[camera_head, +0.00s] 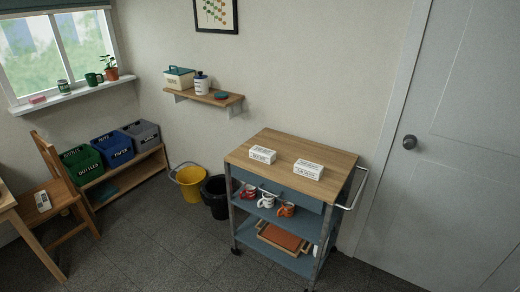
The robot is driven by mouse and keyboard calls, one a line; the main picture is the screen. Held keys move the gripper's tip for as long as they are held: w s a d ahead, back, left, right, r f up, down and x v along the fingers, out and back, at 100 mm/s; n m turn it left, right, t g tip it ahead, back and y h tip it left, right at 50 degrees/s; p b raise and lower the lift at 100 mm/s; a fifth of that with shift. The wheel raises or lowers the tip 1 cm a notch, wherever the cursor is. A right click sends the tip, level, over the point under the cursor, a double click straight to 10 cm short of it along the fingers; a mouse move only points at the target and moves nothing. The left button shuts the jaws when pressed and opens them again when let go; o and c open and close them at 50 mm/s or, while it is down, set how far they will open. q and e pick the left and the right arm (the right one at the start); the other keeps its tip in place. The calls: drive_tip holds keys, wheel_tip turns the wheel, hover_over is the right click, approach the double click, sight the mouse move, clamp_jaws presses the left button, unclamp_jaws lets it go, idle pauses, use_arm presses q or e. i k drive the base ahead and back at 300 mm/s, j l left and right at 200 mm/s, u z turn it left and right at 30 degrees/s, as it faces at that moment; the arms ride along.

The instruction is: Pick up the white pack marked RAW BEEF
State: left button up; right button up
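Two white packs lie apart on the wooden top of the cart (285,143). The left white pack (263,155) is smaller in view and nearer the cart's left side. The right white pack (308,169) lies nearer the cart's front right. Both carry dark lettering that is too small to read surely, so I cannot tell which is marked RAW BEEF. Neither of my grippers shows in the head view.
The cart's lower shelves hold mugs (267,200) and a tray (283,238). A yellow bucket (190,182) and a black bin (215,197) stand left of it. A wooden chair (62,190) is far left. Grey floor (150,240) is open in front.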

sight(258, 153)
drive_tip(key=i+j+z, duration=0.1)
drive_tip(key=i+j, duration=0.45)
drive_tip(key=j, duration=0.2)
drive_tip(key=i+j+z, duration=0.15)
drive_tip(key=j, duration=0.25)
drive_tip(key=i+j+z, duration=0.1)
drive_tip(key=i+j, duration=0.5)
drive_tip(key=j, duration=0.25)
drive_tip(key=l+z, duration=0.05)
